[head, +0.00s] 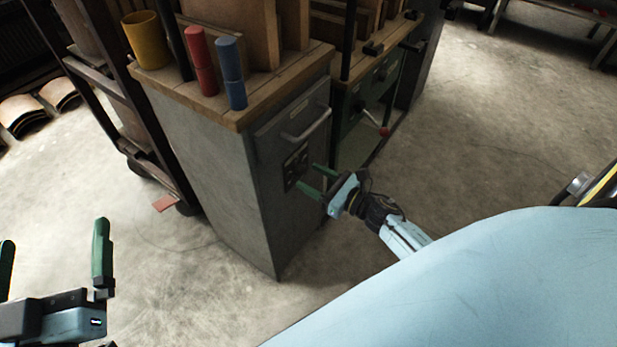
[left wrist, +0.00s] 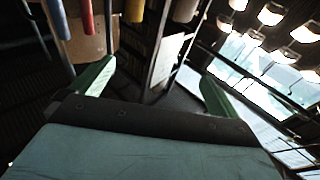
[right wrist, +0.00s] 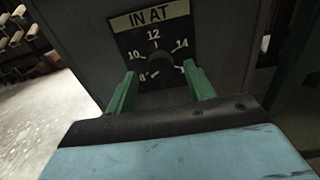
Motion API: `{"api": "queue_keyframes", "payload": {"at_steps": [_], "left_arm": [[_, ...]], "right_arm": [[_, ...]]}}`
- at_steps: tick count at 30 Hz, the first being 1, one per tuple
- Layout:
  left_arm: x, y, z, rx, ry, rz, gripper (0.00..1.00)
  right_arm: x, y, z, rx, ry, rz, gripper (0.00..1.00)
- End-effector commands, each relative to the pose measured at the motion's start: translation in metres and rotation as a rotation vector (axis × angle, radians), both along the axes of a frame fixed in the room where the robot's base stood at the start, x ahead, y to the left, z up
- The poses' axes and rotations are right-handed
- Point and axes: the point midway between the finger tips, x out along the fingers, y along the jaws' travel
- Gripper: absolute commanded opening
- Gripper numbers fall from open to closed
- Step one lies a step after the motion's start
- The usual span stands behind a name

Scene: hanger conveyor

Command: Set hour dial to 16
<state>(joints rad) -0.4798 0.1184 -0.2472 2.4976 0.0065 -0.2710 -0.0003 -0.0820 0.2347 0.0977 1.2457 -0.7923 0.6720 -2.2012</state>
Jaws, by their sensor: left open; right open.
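The hour dial (right wrist: 159,62) is a dark round knob on a black plate (right wrist: 134,38) marked "IN AT", with 8, 10, 12 and 14 readable in the right wrist view. The pointer's setting is too dim to read surely. The 16 position is not legible near the right finger. In the head view the dial plate (head: 297,166) is on the grey cabinet's front. My right gripper (head: 309,177) is open in front of it, its green fingers on either side of the knob; contact cannot be told. My left gripper (head: 55,232) is open and empty, far from the cabinet.
The grey cabinet (head: 215,165) has a metal handle (head: 308,124) above the dial plate. Its wooden top holds a yellow cup (head: 146,40), a red cylinder (head: 202,60) and a blue cylinder (head: 231,73). A red-knobbed lever (head: 384,131) is to the right. Floor is clear in front.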

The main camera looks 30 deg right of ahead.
Motion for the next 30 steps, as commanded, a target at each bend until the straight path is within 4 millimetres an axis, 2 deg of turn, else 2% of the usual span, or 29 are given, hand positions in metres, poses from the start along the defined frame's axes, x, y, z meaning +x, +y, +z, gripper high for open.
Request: {"api": "queue_keyframes", "payload": {"at_steps": [6,16,26,30], "left_arm": [[-0.003,-0.002,0.015,-0.029,-0.091,-0.006,1.00],[-0.004,-0.002,0.018,-0.034,-0.105,-0.007,1.00],[-0.004,-0.002,0.018,-0.032,-0.104,-0.006,1.00],[-0.004,-0.002,0.017,-0.032,-0.104,-0.006,1.00]], "right_arm": [[0.016,0.007,-0.001,0.001,0.002,-0.001,0.54],[0.018,0.007,0.000,0.001,0.001,-0.001,0.52],[0.017,0.007,0.000,0.001,0.001,-0.001,0.09],[0.017,0.007,0.000,0.005,0.003,0.000,0.09]]}}
